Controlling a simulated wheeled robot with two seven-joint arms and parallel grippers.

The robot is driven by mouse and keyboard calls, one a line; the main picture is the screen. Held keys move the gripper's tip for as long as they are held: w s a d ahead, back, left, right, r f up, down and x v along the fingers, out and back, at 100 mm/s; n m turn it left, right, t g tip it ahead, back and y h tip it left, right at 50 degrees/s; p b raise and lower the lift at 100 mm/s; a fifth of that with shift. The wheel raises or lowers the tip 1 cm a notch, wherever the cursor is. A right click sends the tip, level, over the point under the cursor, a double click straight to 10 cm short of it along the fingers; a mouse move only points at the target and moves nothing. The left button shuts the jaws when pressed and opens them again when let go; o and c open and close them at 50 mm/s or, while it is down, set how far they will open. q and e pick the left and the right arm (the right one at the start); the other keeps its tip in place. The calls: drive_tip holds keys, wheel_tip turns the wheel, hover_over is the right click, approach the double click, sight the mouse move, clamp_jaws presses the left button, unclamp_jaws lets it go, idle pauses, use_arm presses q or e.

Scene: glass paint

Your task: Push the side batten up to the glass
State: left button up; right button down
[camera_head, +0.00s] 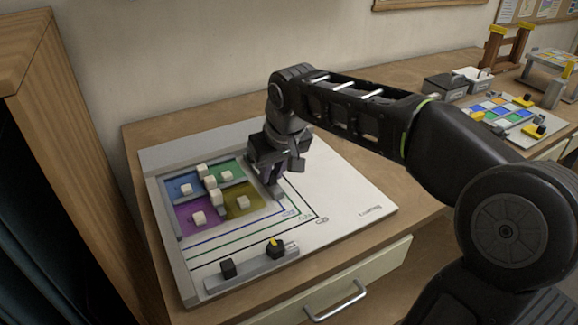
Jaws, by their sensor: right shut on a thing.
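The glass is a group of blue, green, purple and yellow panes (240,211) on the white board, with several pale blocks on it. My right gripper (274,172) reaches down at the right side of the glass. It is shut on the side batten (274,190), a grey bar whose near end shows below the fingers. The gripper hides the rest of the batten and its grip point. A narrow gap seems to lie between the batten and the yellow pane. My left gripper is not in view.
A loose grey batten (248,270) with black knobs lies along the board's front edge. The white board (345,200) is clear on the right, with printed lines. Far right stand small boxes (445,85) and another coloured panel (500,110). A wooden cabinet is at left.

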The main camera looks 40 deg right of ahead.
drive_tip(key=shift+w+a, duration=0.15)
drive_tip(key=shift+a, duration=0.95)
drive_tip(key=c, duration=1.3)
unclamp_jaws()
drive_tip(key=shift+v, duration=3.95)
